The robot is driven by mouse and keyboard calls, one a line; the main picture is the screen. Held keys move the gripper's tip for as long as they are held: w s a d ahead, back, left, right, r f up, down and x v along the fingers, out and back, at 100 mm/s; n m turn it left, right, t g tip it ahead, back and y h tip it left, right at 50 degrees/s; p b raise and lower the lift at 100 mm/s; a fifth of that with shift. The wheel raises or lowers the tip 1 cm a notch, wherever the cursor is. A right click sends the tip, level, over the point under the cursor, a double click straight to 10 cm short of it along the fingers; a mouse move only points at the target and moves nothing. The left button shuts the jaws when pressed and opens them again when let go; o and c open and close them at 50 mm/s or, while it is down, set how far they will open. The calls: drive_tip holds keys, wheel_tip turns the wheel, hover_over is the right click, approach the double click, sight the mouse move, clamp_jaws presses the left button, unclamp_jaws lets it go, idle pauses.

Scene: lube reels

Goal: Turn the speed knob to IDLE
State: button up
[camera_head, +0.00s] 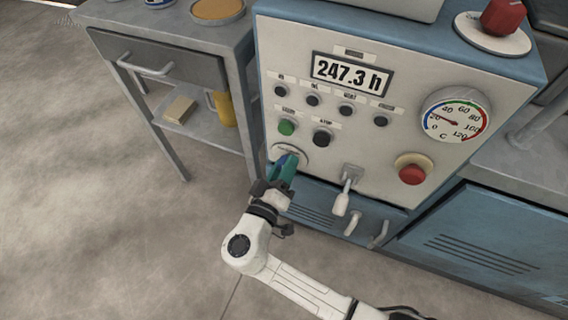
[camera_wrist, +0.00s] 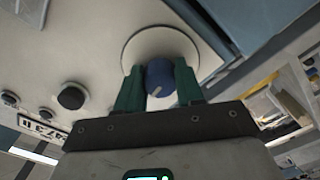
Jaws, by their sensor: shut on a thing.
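The speed knob is a small blue knob (camera_wrist: 160,78) with a light pointer line, set on a pale round dial plate (camera_wrist: 158,48) in the wrist view. In the head view the dial plate (camera_head: 289,153) shows low on the left of the control panel, mostly covered by my gripper. My gripper (camera_wrist: 159,84) has green fingers, one on each side of the knob, and is shut on it. The gripper also shows in the head view (camera_head: 283,170). The dial's lettering, including any IDLE mark, is not readable.
The panel (camera_head: 300,100) carries a display reading 247.3 h, several dark buttons, a green button (camera_head: 287,127), a gauge (camera_head: 456,115) and a red button (camera_head: 412,174). A white-handled lever (camera_head: 342,202) stands right of my gripper. A grey workbench (camera_head: 160,45) is at left. Open floor lies left.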

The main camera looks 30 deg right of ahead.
drive_tip(key=n+p, duration=0.2)
drive_tip(key=n, duration=0.2)
drive_tip(key=shift+n, duration=0.4)
drive_tip(key=shift+f, duration=0.1)
drive_tip(key=shift+s, duration=0.1)
drive_tip(key=o, duration=1)
drive_tip(key=shift+o, duration=0.2)
drive_tip(key=p+v, duration=0.1)
drive_tip(key=v, duration=0.9)
drive_tip(key=shift+s+a, duration=0.15)
drive_tip(key=shift+a, duration=0.15)
